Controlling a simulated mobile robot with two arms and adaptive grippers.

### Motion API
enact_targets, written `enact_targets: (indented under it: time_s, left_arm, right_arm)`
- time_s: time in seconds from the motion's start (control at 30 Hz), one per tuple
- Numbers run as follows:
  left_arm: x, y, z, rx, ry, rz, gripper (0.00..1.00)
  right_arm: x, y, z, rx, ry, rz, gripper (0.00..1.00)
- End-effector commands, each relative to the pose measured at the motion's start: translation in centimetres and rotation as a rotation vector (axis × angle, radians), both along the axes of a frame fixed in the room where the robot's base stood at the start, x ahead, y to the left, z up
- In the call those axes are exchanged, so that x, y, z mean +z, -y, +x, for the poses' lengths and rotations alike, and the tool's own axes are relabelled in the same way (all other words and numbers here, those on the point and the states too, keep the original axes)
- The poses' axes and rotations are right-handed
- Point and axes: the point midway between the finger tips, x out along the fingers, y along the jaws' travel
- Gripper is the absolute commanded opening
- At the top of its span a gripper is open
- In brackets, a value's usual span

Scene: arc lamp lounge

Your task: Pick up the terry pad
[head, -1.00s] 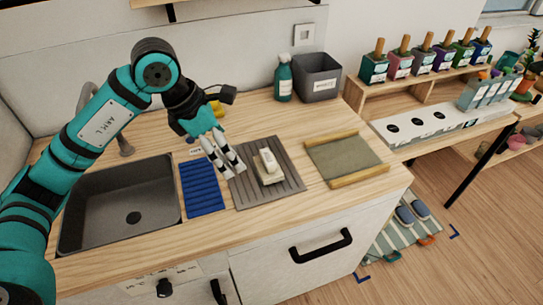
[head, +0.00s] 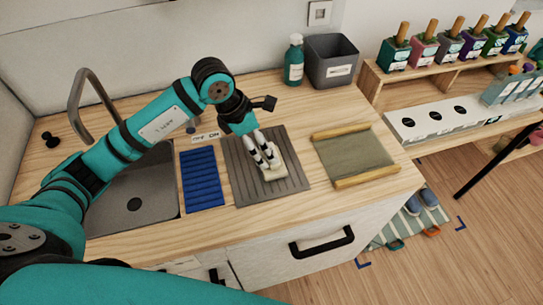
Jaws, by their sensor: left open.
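A small cream block-like pad (head: 276,173), which I take for the terry pad, lies on the grey ribbed mat (head: 241,184) right of the sink. My left gripper (head: 270,165) points down at the pad, with its pale fingertips at the pad's upper left part. The fingers are open and hide part of the pad. I cannot tell whether they touch it. My right gripper is not in view.
A blue ribbed mat (head: 202,180) lies beside the sink (head: 150,208). An olive cloth with wooden bars (head: 352,157) is to the right. A teal bottle (head: 294,62) and a grey bin (head: 333,64) stand at the back.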

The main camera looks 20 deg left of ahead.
Motion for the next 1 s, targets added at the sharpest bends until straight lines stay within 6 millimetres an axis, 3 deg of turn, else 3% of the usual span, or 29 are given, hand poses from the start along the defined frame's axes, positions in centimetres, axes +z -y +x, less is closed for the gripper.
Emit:
enact_targets:
  time_s: [0.33, 0.6, 0.87, 1.0]
  left_arm:
    - [-2.6, 1.0, 0.7, 0.000, -0.004, -0.002, 0.99]
    - [-6.1, 2.1, 1.7, 0.000, -0.001, -0.002, 0.99]
    - [-6.5, 2.1, 1.8, -0.001, 0.002, 0.000, 0.99]
    - [-6.5, 2.1, 1.8, 0.000, 0.001, 0.000, 0.83]
  right_arm:
    - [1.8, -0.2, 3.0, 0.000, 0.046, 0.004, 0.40]
    - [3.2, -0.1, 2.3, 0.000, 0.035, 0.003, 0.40]
    - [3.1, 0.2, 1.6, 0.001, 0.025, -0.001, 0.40]
    - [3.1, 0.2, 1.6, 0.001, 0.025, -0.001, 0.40]
